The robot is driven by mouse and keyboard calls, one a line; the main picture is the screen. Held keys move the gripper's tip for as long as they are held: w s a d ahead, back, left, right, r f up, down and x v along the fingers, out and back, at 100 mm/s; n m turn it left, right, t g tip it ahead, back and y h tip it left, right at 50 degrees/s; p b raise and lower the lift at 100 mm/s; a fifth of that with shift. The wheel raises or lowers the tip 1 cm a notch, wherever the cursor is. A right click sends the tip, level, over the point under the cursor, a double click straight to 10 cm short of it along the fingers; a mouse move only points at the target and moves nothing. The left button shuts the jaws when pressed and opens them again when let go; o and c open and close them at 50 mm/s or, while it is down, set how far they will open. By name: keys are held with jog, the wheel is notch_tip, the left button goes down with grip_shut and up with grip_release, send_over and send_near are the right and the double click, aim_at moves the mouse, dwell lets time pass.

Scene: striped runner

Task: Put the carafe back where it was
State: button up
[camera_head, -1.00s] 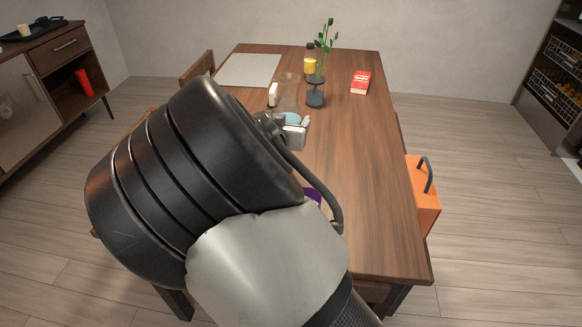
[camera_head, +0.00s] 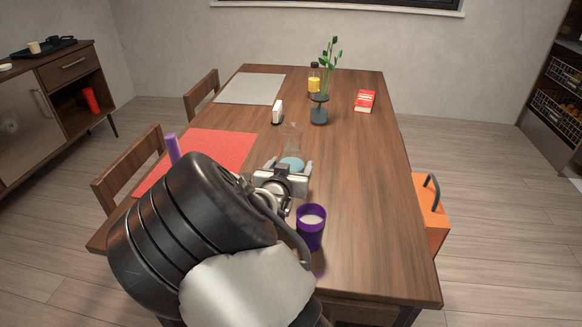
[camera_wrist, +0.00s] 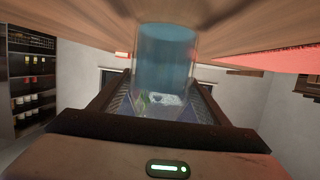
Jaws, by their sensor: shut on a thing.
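The carafe (camera_head: 291,143) is clear glass with blue liquid low in it, and it looks about upright in the head view. My gripper (camera_head: 289,172) is shut on it, with a finger at either side of its lower part. In the wrist view the blue-filled carafe (camera_wrist: 166,58) stands between the two fingers (camera_wrist: 165,100). Whether its base touches the table (camera_head: 350,200) or hangs just above it, I cannot tell.
A purple cup (camera_head: 311,235) with pale contents stands close to my gripper's right. A red placemat (camera_head: 205,150) with a purple cylinder (camera_head: 173,148) lies left. The table's right side is clear.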

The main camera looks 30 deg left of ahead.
jog(key=shift+r, duration=0.1)
jog(key=o, duration=1.8)
jog(key=shift+f, duration=0.25)
jog(key=shift+r, duration=0.2)
jog(key=p+v, duration=0.2)
jog(key=v, duration=1)
jog(key=shift+p, duration=0.4)
